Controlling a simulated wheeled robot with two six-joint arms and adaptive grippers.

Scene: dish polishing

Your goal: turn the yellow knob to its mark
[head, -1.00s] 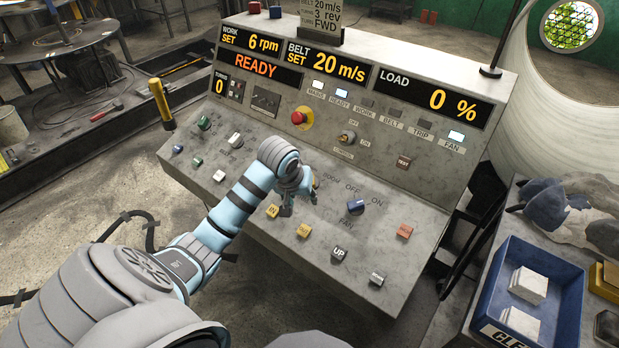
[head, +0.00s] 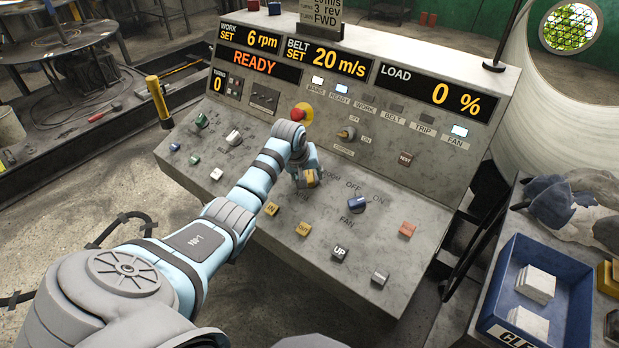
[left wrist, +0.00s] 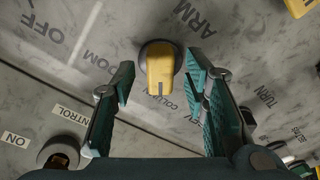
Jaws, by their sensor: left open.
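The yellow knob (left wrist: 160,70) sits on a dark round base on the grey panel in the left wrist view. A short dark line on it points down in that picture. Lettering surrounds it, with "ARM" above and partly hidden words below. My left gripper (left wrist: 159,85) is open, with one finger on each side of the knob and gaps visible between. In the head view a bit of the yellow knob (head: 309,178) shows just below my left gripper (head: 304,168), which covers the rest. My right gripper is not in view.
A blue knob (head: 357,204) is right of my gripper, with yellow buttons (head: 303,229) below. The red stop button (head: 301,114) and a control switch (head: 346,133) are above. A blue tray (head: 502,310) with white blocks stands at the right.

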